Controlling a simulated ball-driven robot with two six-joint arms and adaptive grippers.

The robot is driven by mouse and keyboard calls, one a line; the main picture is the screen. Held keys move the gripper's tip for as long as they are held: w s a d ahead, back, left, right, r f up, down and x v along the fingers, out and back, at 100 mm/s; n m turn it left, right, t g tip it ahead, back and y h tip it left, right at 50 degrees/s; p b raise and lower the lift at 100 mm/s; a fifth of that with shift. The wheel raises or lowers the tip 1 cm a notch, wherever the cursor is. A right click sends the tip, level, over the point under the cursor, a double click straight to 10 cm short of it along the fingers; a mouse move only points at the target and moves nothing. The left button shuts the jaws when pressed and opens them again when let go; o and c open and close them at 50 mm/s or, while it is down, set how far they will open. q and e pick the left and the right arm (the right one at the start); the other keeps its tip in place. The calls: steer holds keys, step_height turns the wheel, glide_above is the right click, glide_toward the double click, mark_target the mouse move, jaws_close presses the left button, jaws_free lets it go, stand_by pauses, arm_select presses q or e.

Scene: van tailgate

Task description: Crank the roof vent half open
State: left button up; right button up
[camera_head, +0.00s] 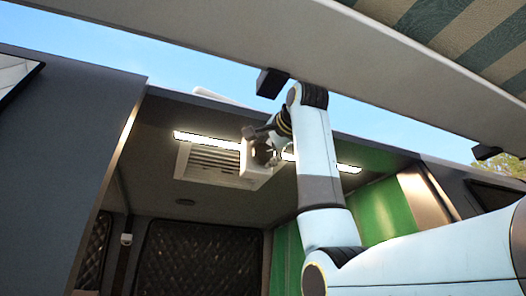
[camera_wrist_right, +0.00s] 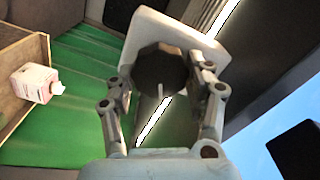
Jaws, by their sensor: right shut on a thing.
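The roof vent (camera_head: 208,164) is a white louvred panel on the dark ceiling inside the van. A white housing at its right end shows in the head view and fills the top of the right wrist view (camera_wrist_right: 180,30). My right gripper (camera_head: 264,152) is up at this housing. In the right wrist view its fingers (camera_wrist_right: 162,95) are shut on the dark faceted crank knob (camera_wrist_right: 160,68), one on each side. A thin white slab (camera_head: 218,97) shows above the roof edge over the vent; how far it is raised is hard to tell. My left gripper is out of view.
A lit strip light (camera_head: 348,168) runs along the ceiling beside the vent. The awning (camera_head: 440,40) and its pale beam (camera_head: 270,45) hang above my right arm. A white and pink box (camera_wrist_right: 36,84) sits by a wooden shelf near a green panel (camera_wrist_right: 80,110).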

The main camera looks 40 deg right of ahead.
steer(key=m+b, duration=0.3)
steer(key=m, duration=0.3)
steer(key=shift+s+a+b, duration=0.1)
steer(key=shift+b, duration=0.25)
steer(key=m+b, duration=0.1)
steer(key=m, duration=0.1)
steer(key=m+b, duration=0.1)
steer(key=m, duration=0.1)
steer(key=shift+r+m, duration=0.2)
steer(key=shift+m, duration=0.1)
steer(key=shift+m+b, duration=0.4)
steer(key=shift+m, duration=0.7)
steer(key=shift+r, duration=0.1)
steer(key=o, duration=1.2)
steer(key=shift+a, duration=0.1)
steer(key=shift+c, duration=0.2)
steer(key=shift+o, duration=0.2)
steer(key=shift+f, duration=0.2)
